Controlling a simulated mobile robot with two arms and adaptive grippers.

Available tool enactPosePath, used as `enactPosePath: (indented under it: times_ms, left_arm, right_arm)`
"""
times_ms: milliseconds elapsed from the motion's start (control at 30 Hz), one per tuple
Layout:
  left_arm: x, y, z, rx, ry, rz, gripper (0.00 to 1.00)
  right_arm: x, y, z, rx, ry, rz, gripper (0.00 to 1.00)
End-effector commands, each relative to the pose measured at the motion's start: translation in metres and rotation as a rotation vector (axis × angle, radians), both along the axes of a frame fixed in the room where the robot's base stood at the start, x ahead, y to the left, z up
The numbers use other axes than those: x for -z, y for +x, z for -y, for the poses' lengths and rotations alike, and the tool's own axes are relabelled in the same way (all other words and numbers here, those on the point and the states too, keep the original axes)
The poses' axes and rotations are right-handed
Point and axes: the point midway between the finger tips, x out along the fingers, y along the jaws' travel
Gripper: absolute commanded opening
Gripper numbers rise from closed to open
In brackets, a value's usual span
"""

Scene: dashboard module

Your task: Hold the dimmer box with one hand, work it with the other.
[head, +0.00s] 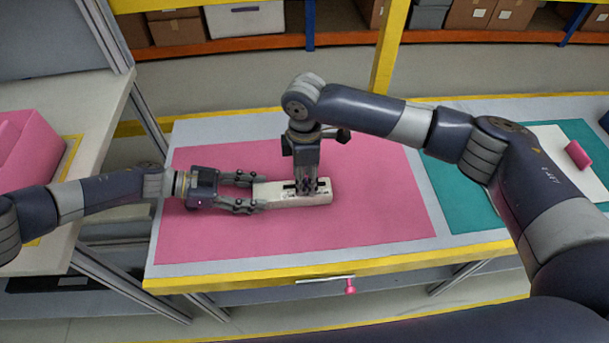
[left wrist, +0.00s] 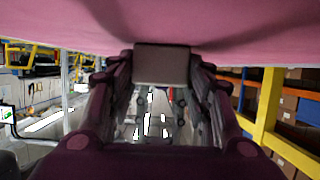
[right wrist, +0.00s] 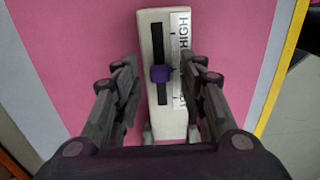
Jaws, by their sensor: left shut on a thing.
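The dimmer box (head: 322,196) is a long cream box lying on the pink mat. My left gripper (head: 253,194) is shut on its left end; the box's end face (left wrist: 162,64) shows between the fingers in the left wrist view. My right gripper (head: 305,187) points down over the box. In the right wrist view its open fingers (right wrist: 160,70) stand apart on either side of the box. A purple slider knob (right wrist: 161,73) sits between them, a little below the middle of a dark slot. A label beside the slot reads HIGH at the top; its lower text is partly hidden.
The pink mat (head: 390,210) is clear around the box. A teal mat (head: 455,205) with a white sheet and a pink item (head: 578,155) lies at the right. A pink bin (head: 25,150) stands on the left table. A pink knob (head: 350,286) sticks out at the front edge.

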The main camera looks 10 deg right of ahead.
Motion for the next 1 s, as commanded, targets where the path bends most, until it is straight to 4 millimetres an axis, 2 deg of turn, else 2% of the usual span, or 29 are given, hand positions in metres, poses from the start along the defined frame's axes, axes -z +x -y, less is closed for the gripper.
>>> enactPosePath:
  times_ms: [300, 333, 467, 500, 700, 1000]
  left_arm:
    - [0.002, -0.001, 0.0, 0.002, 0.002, -0.002, 0.08]
    - [0.002, -0.001, 0.0, 0.002, 0.002, -0.002, 0.08]
    - [0.002, -0.002, 0.0, 0.002, 0.002, -0.002, 0.08]
    - [0.002, -0.002, 0.0, 0.002, 0.002, -0.002, 0.08]
    - [0.002, -0.002, 0.0, 0.002, 0.002, -0.002, 0.08]
    - [0.002, -0.001, 0.0, 0.001, 0.003, -0.003, 0.08]
  right_arm:
    - [0.004, 0.0, 0.0, 0.0, 0.001, 0.0, 0.38]
    - [0.004, 0.0, 0.0, 0.0, 0.001, 0.0, 0.34]
    - [0.003, 0.0, 0.0, 0.0, 0.001, 0.0, 0.04]
    - [0.003, 0.0, 0.0, 0.0, 0.001, 0.0, 0.0]
    - [0.004, 0.0, 0.004, 0.001, 0.001, 0.0, 0.0]
    - [0.004, 0.0, 0.042, 0.002, 0.0, -0.001, 0.0]
